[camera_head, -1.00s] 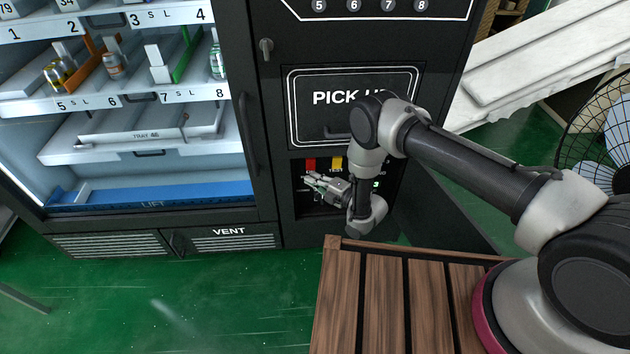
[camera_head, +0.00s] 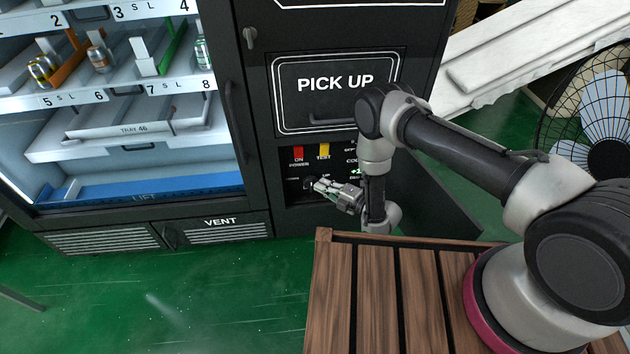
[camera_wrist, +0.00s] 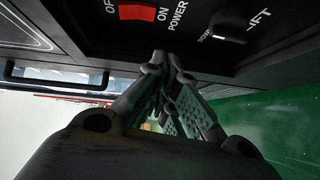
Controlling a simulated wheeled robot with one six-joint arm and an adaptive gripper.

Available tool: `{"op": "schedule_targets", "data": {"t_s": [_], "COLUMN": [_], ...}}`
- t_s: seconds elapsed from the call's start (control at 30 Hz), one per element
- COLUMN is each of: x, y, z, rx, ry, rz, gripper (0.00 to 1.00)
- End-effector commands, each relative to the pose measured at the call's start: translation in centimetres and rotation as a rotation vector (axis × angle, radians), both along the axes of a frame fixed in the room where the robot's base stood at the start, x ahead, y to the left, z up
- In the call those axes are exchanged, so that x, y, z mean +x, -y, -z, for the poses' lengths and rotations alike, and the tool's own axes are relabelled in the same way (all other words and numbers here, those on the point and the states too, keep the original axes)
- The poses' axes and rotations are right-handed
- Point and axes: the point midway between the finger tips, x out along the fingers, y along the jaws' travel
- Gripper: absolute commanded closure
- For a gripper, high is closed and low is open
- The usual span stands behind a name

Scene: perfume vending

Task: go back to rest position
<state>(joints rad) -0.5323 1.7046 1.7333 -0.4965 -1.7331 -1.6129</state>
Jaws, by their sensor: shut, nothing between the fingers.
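My gripper (camera_head: 322,186) is in front of the lower control panel (camera_head: 293,177) of the black vending machine, below the pick-up door (camera_head: 338,92). Its fingers are shut and empty, and they point left in the head view. In the wrist view the closed fingers (camera_wrist: 165,68) point towards the panel, between a red power switch (camera_wrist: 137,12) and a black knob (camera_wrist: 228,28). The red switch also shows in the head view (camera_head: 298,153), beside a yellow test switch (camera_head: 323,151). Part of the panel is hidden behind my arm.
A wooden slatted surface (camera_head: 372,300) lies below my arm. The glass display with bottles on shelves is at the left, above vents (camera_head: 225,231). A fan (camera_head: 600,110) and a white slanted object (camera_head: 530,60) stand at the right. Green floor (camera_head: 170,310) is clear at the lower left.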

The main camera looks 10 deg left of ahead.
Motion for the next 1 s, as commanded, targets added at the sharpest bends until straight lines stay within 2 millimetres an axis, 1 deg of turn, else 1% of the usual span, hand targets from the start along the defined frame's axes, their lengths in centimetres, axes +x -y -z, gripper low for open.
{"op": "schedule_targets", "data": {"t_s": [0.03,0.17,0.63,0.73,0.77,0.87,0.9,0.97,1.0], "x": [-0.2,-0.5,-0.5,-0.5,-0.6,-1.3,-2.0,-3.6,-5.0], "y": [0.4,0.7,0.7,0.7,0.7,1.3,2.0,3.7,5.2], "z": [0.0,0.1,0.1,0.2,0.6,4.1,6.1,9.3,11.2], "rx": [0.001,0.000,0.001,0.017,0.016,-0.046,-0.092,-0.170,-0.224], "ry": [-0.001,-0.001,-0.001,-0.035,-0.070,-0.264,-0.367,-0.533,-0.641], "rz": [0.000,0.000,0.000,0.002,0.003,0.022,0.043,0.091,0.129], "gripper": [1.00,1.00,1.00,1.00,1.00,1.00,1.00,1.00,1.00]}}
